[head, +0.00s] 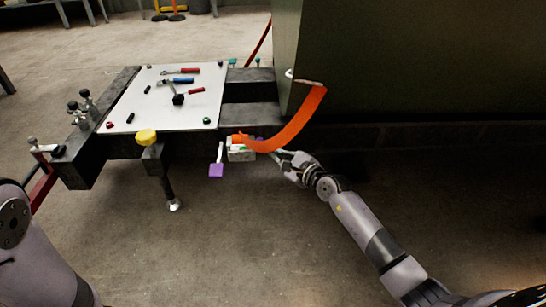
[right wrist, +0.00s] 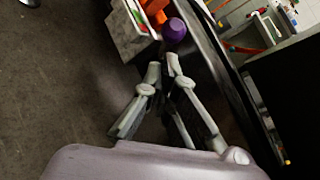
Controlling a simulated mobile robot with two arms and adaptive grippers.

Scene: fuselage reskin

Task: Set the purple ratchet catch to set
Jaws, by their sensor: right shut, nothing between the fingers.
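A small grey ratchet block (head: 240,155) sits at the front edge of the dark bench frame, with an orange strap (head: 300,122) running from it up to the right. A white lever with a flat purple end (head: 216,170) hangs down at its left. A round purple knob (right wrist: 174,31) stands at the block's side in the right wrist view, beside the grey block (right wrist: 130,35). I cannot tell which purple part is the catch, nor its setting. My right gripper (head: 279,154) is shut and empty, its fingertips (right wrist: 163,68) just short of the knob. My left gripper is out of view.
A white board (head: 150,107) with several hand tools lies on the dark bench. A yellow knob (head: 147,137) stands at the bench front. A large dark green panel (head: 400,60) rises behind the strap at right. The floor in front is clear.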

